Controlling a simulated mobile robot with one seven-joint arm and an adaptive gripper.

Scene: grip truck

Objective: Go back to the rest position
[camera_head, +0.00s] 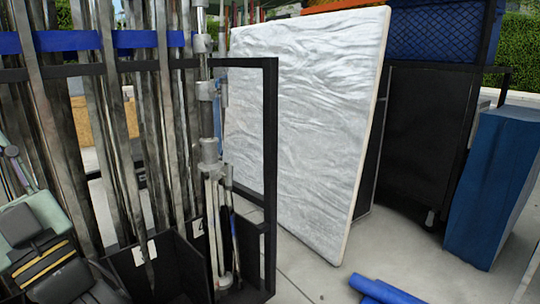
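My gripper does not show clearly anywhere in the head view, and no fingertips can be made out. Whether it holds anything cannot be seen. At the lower left edge are grey-green and black bulky shapes (45,245), one with a yellow stripe. I cannot tell what they are.
A black-framed rack (270,160) of upright metal poles (115,150), with a blue strap (60,41), fills the left. A large white panel (300,110) leans in the middle. A blue box (490,190) stands right.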

